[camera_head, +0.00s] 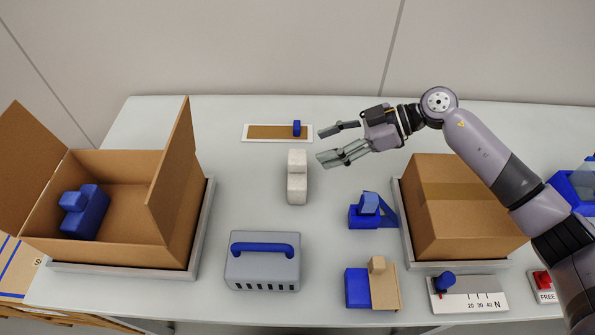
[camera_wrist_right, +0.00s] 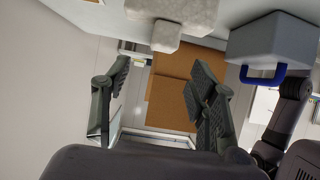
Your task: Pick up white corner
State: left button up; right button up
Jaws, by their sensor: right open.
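The white corner (camera_head: 297,178) is a pale, speckled block with a stepped shape. It stands on the table near the middle in the head view. It also shows at the top edge of the right wrist view (camera_wrist_right: 178,14), partly cut off. My right gripper (camera_head: 321,145) comes in from the right, just above and to the right of the white corner in the head view. Its fingers are spread, with nothing between them, and it is apart from the corner. In the right wrist view the corner lies above the gap between the fingers (camera_wrist_right: 160,72). My left gripper is not in view.
A grey case (camera_head: 262,272) with a blue handle stands in front. An open cardboard box (camera_head: 108,246) holding a blue part is left. A closed box (camera_head: 460,225) and blue parts (camera_head: 362,216) are right. A brown strip (camera_head: 270,132) lies behind. Table left of the corner is clear.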

aim_at(299, 157)
jog(key=x, duration=0.6)
jog(key=shift+s+f+p, duration=0.1)
jog(key=shift+f+p, duration=0.25)
jog(key=shift+p, duration=0.05)
jog(key=shift+c, duration=0.2)
jog(key=c, duration=1)
jog(key=shift+r, duration=0.15)
